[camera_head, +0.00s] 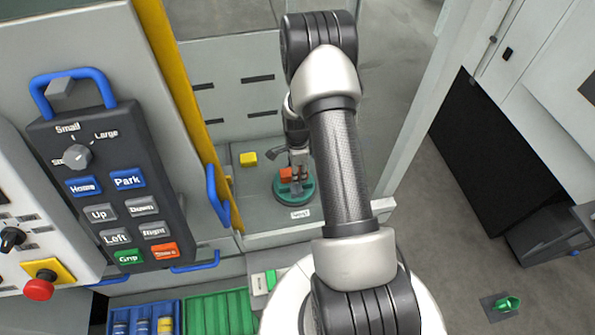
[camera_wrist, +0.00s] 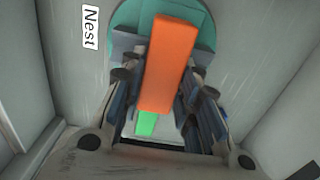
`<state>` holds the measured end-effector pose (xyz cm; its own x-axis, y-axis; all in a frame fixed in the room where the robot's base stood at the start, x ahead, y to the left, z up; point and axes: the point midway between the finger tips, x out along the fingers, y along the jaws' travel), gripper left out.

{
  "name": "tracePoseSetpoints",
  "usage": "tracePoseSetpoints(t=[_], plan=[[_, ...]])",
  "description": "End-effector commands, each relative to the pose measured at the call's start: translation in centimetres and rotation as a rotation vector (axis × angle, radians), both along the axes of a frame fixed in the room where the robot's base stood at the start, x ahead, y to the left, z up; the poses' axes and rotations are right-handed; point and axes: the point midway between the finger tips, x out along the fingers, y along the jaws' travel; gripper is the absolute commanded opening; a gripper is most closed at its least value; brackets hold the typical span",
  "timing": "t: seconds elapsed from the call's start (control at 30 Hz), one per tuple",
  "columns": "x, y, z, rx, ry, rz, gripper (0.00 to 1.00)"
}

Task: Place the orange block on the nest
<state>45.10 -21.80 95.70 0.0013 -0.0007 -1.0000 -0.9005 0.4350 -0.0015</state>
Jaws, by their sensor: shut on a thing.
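The orange block (camera_head: 286,174) is between the fingers of my gripper (camera_head: 297,168), over the round teal nest (camera_head: 294,192). In the wrist view the long orange block (camera_wrist: 168,65) fills the space between the two dark fingers of my gripper (camera_wrist: 163,75). The teal nest (camera_wrist: 201,30) shows behind the block's far end, with a dark grey part across it. A white label reading "Nest" (camera_wrist: 90,27) lies beside it. The block hides much of the nest, and I cannot tell whether the block touches it.
A yellow block (camera_head: 248,159) lies on the grey bed left of the nest. A control pendant (camera_head: 105,190) and a yellow frame post (camera_head: 180,75) stand to the left. Blue (camera_head: 146,305) and green (camera_head: 222,300) bins are at the bottom. A pale wall (camera_head: 425,100) bounds the right.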

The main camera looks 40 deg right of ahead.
Motion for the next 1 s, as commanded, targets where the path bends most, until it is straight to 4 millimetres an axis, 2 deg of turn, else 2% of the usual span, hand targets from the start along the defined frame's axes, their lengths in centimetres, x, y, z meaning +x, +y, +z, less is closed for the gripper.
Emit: tracePoseSetpoints(t=[0.17,0.2,0.5,0.83,1.0], plan=[[0.0,0.0,-0.4,0.0,0.001,0.0,0.05],[0.0,0.0,-0.5,0.0,0.001,0.0,0.3],[0.0,0.0,-0.3,0.0,0.001,0.0,0.5],[0.0,0.0,-0.1,0.0,0.001,0.0,0.5],[0.1,-0.1,1.8,-0.002,-0.004,0.0,0.5]])
